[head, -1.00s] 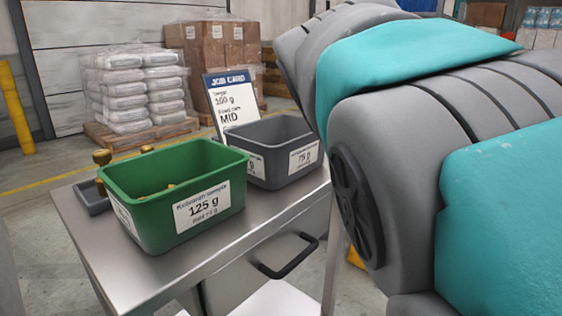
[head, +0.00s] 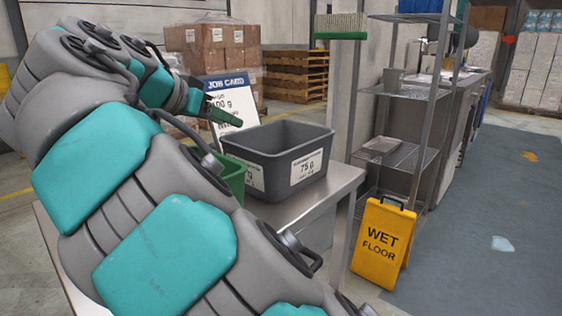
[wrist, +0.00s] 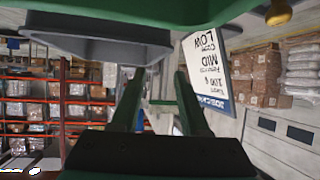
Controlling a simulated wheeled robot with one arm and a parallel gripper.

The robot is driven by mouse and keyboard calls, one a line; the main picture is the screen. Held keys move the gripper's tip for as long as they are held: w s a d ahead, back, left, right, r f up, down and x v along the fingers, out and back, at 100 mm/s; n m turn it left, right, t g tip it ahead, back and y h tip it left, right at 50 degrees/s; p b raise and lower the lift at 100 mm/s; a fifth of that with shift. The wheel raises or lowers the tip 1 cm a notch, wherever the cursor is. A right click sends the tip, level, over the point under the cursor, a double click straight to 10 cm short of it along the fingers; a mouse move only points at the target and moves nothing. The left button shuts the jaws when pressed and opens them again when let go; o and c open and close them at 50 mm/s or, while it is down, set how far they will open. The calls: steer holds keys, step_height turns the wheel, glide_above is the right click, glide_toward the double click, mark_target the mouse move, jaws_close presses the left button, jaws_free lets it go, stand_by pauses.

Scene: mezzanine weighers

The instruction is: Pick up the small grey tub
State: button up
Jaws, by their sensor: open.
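The grey tub (head: 262,178) stands upright on the steel table, with a "75 g" label on its near right side. It also shows upside down at the upper left of the wrist view (wrist: 105,45). The green tub (head: 232,178) stands beside it, mostly hidden behind my arm; it crosses the top of the wrist view (wrist: 150,12). My gripper (head: 224,115) is above and to the left of the grey tub, in front of the job card. In the wrist view its two fingers (wrist: 156,78) are apart with nothing between them.
The job card (head: 232,98) stands behind the grey tub and reads "MID" in the wrist view. The steel table's (head: 318,195) right end is bare. A yellow wet floor sign (head: 380,245) and a wire shelf rack (head: 405,150) stand to the right.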

mark_target(248, 130)
steer(key=shift+d+p+x, duration=0.15)
steer(key=shift+p+x, duration=0.1)
steer(key=shift+x, duration=1.4)
steer(key=shift+d+p+x, duration=0.1)
steer(key=shift+p+x, duration=0.1)
steer(key=shift+x, duration=1.5)
steer(key=shift+s, duration=0.15)
steer(key=shift+c, duration=0.2)
jaws_close()
